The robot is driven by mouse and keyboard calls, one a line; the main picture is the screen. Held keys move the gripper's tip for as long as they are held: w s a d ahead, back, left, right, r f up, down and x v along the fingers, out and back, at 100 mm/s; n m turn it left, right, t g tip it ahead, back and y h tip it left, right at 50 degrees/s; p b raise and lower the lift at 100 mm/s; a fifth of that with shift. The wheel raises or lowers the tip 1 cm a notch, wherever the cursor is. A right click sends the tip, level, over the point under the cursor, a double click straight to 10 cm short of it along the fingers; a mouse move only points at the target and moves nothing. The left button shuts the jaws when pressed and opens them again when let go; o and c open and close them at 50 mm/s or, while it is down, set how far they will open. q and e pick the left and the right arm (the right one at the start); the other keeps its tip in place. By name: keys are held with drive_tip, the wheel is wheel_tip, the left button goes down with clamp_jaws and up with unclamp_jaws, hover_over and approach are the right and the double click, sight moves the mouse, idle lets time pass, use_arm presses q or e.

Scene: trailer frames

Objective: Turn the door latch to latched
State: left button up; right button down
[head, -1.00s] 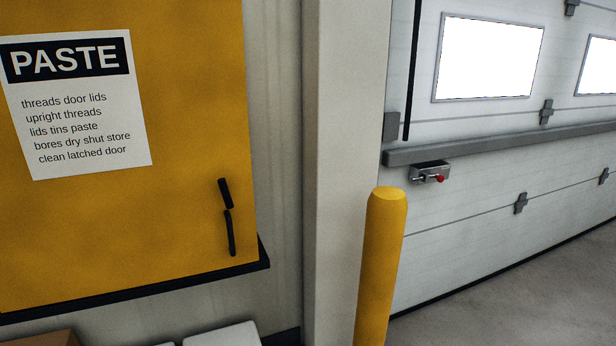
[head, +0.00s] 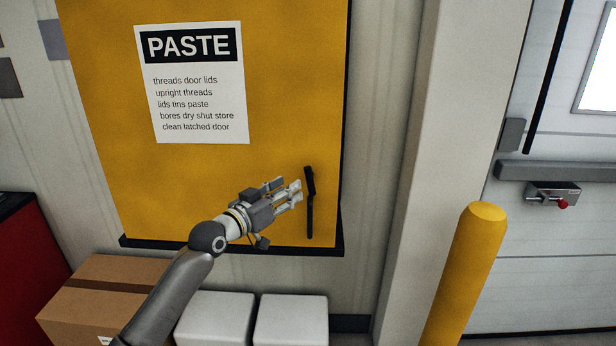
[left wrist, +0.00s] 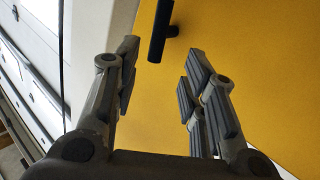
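The yellow cabinet door (head: 275,110) is closed in the head view and carries a PASTE notice (head: 195,105). The black latch hardware (head: 310,180) is near its lower right edge: a short, slightly tilted upper piece above a longer, near-vertical lower bar (head: 309,222). My left gripper (head: 297,192) is just left of this hardware, fingers pointing at it. In the left wrist view its two fingers (left wrist: 160,62) are spread and empty, with the end of a black bar (left wrist: 160,28) ahead of the gap, not gripped. My right gripper is not in view.
A cardboard box (head: 95,300) and two white boxes (head: 215,322) sit below the cabinet. A yellow post (head: 465,270) and a pale wall column (head: 415,180) stand to the right. A red cabinet (head: 30,260) is at the left.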

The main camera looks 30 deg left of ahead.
sight(307, 179)
use_arm(q)
drive_tip(key=w, duration=0.2)
drive_tip(key=w+p, duration=0.1)
drive_tip(key=w, duration=0.3)
drive_tip(key=shift+d+r+p, duration=0.1)
drive_tip(key=shift+d+p, duration=0.2)
drive_tip(key=shift+w, duration=0.7)
clamp_jaws()
